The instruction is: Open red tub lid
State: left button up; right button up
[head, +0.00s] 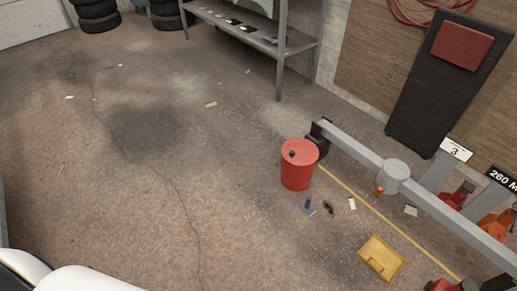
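The red tub (297,176) stands upright on the floor right of the middle in the head view. Its red lid (299,151) lies on top and looks closed, with a small dark knob (292,154) on it. Neither of my grippers is in view. A white, rounded part of my own body shows at the bottom left, well apart from the tub.
A grey metal frame (345,143) runs beside the tub towards the lower right. A shelf (240,32) and tyres (97,14) stand behind. The floor left of the tub is mostly clear.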

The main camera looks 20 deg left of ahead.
aim_at(297, 152)
jog(key=u, duration=0.15)
jog(key=i+j, duration=0.1)
jog(key=i, duration=0.55)
jog(key=i+j, duration=0.15)
jog(key=i, duration=0.55)
